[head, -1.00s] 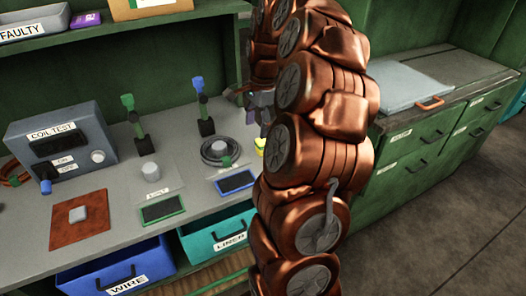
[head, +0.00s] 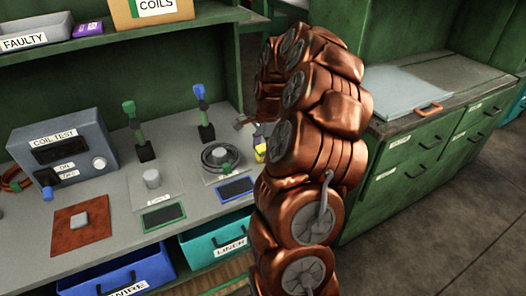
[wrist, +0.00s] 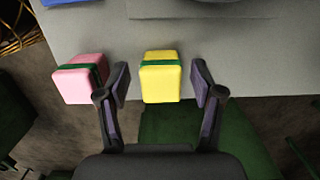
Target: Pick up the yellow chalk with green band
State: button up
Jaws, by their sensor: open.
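The yellow chalk with green band (wrist: 160,82) lies at the edge of the grey bench top in the wrist view. My gripper (wrist: 160,83) is open, with one finger on each side of the yellow chalk and a gap on both sides. In the head view the yellow chalk (head: 260,152) shows as a small patch beside my arm, which hides part of that area. A pink chalk with a green band (wrist: 80,78) lies to the left, just outside the left finger.
The coil test box (head: 62,150) stands at the bench's left. A coil of black cable (head: 220,157) and a blue-framed pad (head: 235,189) lie left of the yellow chalk. Blue (head: 118,274) and teal (head: 222,240) bins sit under the bench edge.

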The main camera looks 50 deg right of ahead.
aim_at(262, 147)
jog(key=shift+f, duration=0.15)
jog(key=shift+c, duration=0.2)
grip_shut()
dwell(0.3)
notch_tip(262, 147, up, 10)
jog(key=shift+r+b, duration=0.1)
jog(key=shift+b, duration=0.65)
